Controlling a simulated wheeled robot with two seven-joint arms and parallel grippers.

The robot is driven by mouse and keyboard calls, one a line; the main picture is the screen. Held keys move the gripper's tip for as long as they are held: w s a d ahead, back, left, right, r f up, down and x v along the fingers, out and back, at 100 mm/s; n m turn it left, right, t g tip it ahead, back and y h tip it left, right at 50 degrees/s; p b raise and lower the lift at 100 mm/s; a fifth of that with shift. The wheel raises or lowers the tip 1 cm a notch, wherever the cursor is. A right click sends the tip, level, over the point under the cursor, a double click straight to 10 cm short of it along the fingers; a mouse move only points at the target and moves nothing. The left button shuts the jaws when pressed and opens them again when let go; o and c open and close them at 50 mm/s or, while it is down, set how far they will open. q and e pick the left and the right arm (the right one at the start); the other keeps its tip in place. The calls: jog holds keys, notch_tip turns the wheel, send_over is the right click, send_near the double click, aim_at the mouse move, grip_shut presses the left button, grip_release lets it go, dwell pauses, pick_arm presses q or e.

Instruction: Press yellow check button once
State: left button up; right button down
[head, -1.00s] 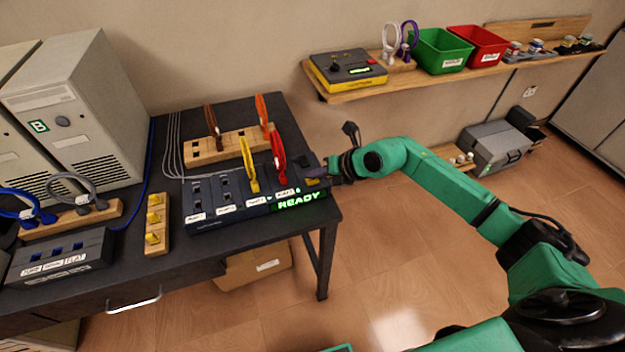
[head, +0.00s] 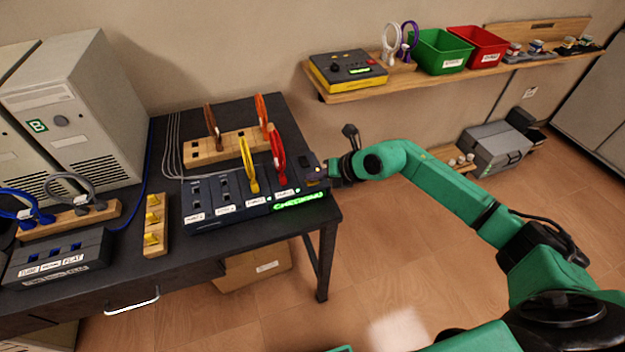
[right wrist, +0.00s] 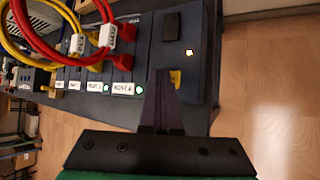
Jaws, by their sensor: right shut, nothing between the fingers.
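The dark test panel (head: 228,222) stands on the black table, with red and yellow cable loops plugged in upright. Its green display (head: 298,202) shows text that looks like "CHECKING". The yellow check button (right wrist: 176,79) is at the panel's right end, partly hidden by my fingers in the right wrist view. My right gripper (head: 318,175) is shut and empty, its fingertips (right wrist: 163,76) at the button; I cannot tell whether they press it. My left gripper is not in view.
A shelf (head: 400,80) behind holds a yellow-black box (head: 347,70), a green bin (head: 440,52) and a red bin (head: 477,47).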

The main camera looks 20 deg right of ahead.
aim_at(316, 184)
jog(key=shift+r+p, duration=0.7)
jog(key=shift+r, duration=0.1)
jog(key=shift+r, duration=0.1)
notch_tip(316, 184, up, 5)
jog(key=p, duration=0.4)
dwell(0.7)
